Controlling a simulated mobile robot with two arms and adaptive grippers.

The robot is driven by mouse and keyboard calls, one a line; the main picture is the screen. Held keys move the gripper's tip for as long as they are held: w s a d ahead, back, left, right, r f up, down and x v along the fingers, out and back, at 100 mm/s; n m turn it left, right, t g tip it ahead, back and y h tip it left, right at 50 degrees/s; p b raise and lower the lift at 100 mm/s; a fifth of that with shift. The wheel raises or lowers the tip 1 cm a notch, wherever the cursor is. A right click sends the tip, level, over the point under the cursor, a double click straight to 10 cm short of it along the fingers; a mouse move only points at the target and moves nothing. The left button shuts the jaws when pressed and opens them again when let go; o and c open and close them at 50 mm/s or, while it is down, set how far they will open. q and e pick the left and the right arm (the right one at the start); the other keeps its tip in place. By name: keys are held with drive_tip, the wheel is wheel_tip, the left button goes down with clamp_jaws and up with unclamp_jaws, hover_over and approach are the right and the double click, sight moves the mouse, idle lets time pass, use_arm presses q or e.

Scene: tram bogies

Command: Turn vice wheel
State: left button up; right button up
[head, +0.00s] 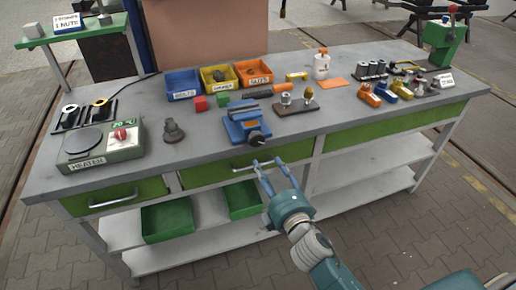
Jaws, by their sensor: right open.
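A blue vice (240,122) stands at the front edge of the grey workbench (210,150), near the middle. Its dark wheel (256,138) faces the front, just over the bench edge. My right gripper (267,163) comes up from the lower right. Its two blue fingers are apart and empty, just below the wheel in the picture, in front of the green drawer. I cannot tell how far it is from the wheel in depth; the fingers do not appear to grasp it. My left gripper is not in view.
A heater (100,143) and a dark stepped part (173,131) stand left of the vice. Red and green cubes lie behind it. A block with two knobs (297,103) is close on its right. A drawer handle (250,165) sits below the bench edge by my fingers.

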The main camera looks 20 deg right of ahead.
sight(258, 142)
drive_tip(key=w+m, duration=0.4)
drive_tip(key=w+r+m, duration=0.1)
drive_tip(key=w+m, duration=0.3)
drive_tip(key=w+r+m+t, duration=0.1)
drive_tip(key=w+m, duration=0.2)
drive_tip(key=m, duration=0.2)
drive_tip(key=shift+w+r, duration=0.2)
drive_tip(key=shift+w, duration=0.2)
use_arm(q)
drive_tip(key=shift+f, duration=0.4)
